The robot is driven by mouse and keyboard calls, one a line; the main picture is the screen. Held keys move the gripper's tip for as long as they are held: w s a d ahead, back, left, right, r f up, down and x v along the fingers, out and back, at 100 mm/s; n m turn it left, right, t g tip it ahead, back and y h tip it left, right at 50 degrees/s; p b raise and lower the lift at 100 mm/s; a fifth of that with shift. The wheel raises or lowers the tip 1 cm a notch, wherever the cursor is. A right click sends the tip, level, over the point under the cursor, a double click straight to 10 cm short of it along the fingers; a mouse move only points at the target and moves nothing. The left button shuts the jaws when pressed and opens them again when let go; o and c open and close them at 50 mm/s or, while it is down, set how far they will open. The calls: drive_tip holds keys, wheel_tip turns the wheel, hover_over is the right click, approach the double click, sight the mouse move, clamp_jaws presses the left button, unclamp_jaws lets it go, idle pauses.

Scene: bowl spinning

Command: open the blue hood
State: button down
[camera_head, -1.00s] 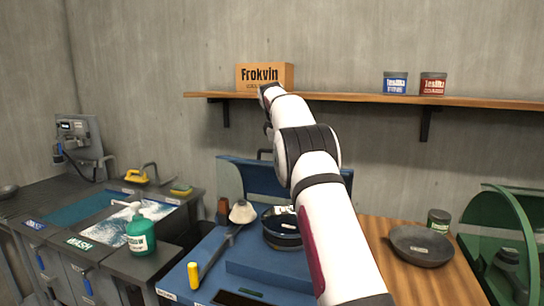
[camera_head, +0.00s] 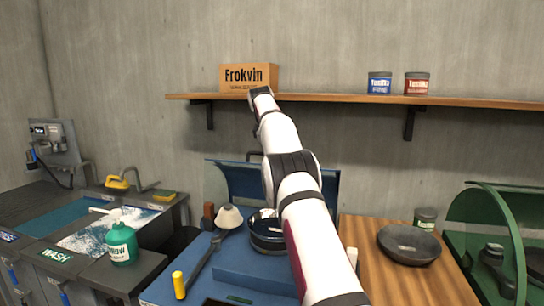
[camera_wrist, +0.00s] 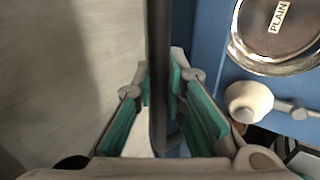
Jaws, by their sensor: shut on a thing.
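The blue hood (camera_head: 323,186) stands raised at the back of the blue machine (camera_head: 165,284) in the head view, its middle hidden behind my arm. In the wrist view, my gripper (camera_wrist: 160,88) is shut on a dark bar (camera_wrist: 158,45), which runs between its green-padded fingers and looks like the hood's handle. The head view does not show the fingers. A round metal bowl (camera_wrist: 272,58) marked PLAIN sits on the blue machine, to the right of my fingers in the wrist view.
A pale-headed tool (camera_head: 228,217) with a yellow-ended handle lies on the machine. A wooden shelf (camera_head: 330,98) spans the wall above. A dark pan (camera_head: 408,244) lies on the wooden counter at right. A green bottle (camera_head: 121,243) stands left.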

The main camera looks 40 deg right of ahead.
drive_tip(key=c, duration=1.6)
unclamp_jaws()
drive_tip(key=shift+a+r, duration=0.1)
drive_tip(key=v, duration=1.1)
drive_tip(key=shift+s+a+r, duration=0.15)
drive_tip(key=shift+s+r, duration=0.05)
drive_tip(key=shift+r, duration=0.15)
